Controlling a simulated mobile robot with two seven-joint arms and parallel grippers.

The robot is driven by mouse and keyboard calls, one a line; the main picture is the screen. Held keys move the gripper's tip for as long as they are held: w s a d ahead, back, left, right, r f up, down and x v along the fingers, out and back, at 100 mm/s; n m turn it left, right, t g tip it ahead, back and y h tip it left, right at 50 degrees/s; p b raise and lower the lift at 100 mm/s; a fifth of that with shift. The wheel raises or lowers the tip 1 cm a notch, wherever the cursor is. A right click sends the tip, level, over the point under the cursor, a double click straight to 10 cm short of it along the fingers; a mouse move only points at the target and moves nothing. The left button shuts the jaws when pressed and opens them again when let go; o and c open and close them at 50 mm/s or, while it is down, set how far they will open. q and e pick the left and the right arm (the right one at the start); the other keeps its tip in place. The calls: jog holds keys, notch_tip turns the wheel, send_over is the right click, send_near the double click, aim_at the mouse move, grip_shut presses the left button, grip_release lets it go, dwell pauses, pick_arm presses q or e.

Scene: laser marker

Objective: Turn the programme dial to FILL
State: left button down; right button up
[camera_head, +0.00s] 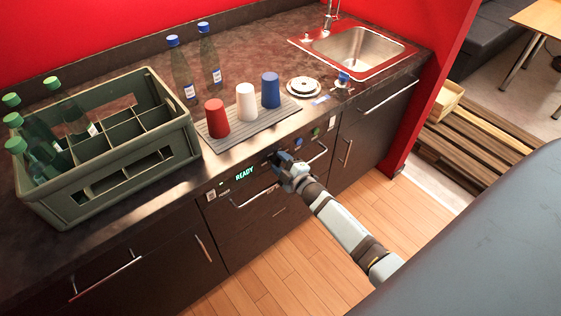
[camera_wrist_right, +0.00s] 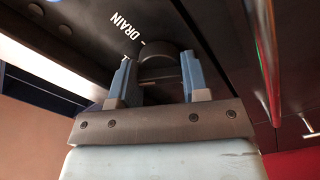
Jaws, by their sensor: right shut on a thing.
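The programme dial (camera_wrist_right: 158,66) is a dark round knob on the black front panel, between my right gripper's blue fingers in the right wrist view. The word DRAIN (camera_wrist_right: 128,27) is printed beside it; a FILL mark cannot be made out. My right gripper (camera_wrist_right: 157,78) is shut on the dial, one finger on each side. In the head view my right gripper (camera_head: 281,160) is at the panel and hides the dial. My left gripper is not in view.
Bar handles (camera_head: 255,197) jut from the cabinet fronts. A blue button (camera_head: 298,142) and a green button (camera_head: 315,132) sit right of my gripper. Above are a bottle crate (camera_head: 185,135), three cups on a grey ribbed mat (camera_head: 283,116), two bottles and a sink (camera_head: 350,48). The floor in front is clear.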

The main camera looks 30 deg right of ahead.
dwell(0.4)
jog(key=o, duration=0.9)
jog(key=shift+s, duration=0.15)
jog(key=s, duration=0.9)
jog(key=s+d+b, duration=0.1)
jog(key=s, duration=0.3)
jog(key=shift+s, duration=0.25)
